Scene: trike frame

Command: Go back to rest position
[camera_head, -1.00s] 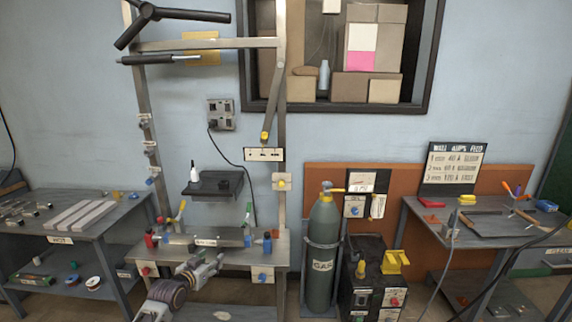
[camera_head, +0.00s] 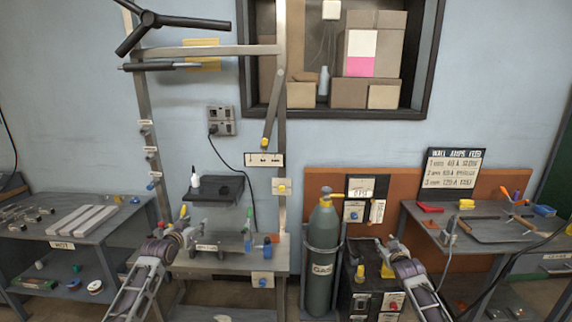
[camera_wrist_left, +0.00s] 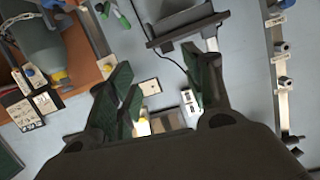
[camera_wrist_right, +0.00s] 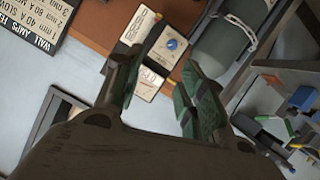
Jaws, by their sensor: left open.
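My left gripper (camera_head: 184,213) is raised in front of the left end of the workbench in the head view. In the left wrist view its two green-padded fingers (camera_wrist_left: 158,72) are spread apart with nothing between them. My right gripper (camera_head: 383,243) is in front of the black box beside the gas cylinder in the head view. In the right wrist view its fingers (camera_wrist_right: 160,70) are spread apart and empty. The fingertips are small and hard to make out in the head view.
A workbench (camera_head: 215,262) with a metal frame (camera_head: 283,120) stands ahead. A gas cylinder (camera_head: 321,262) is right of it, beside a black box (camera_head: 352,284). Side tables stand at left (camera_head: 78,232) and right (camera_head: 450,240). A small shelf (camera_head: 218,186) hangs above the bench.

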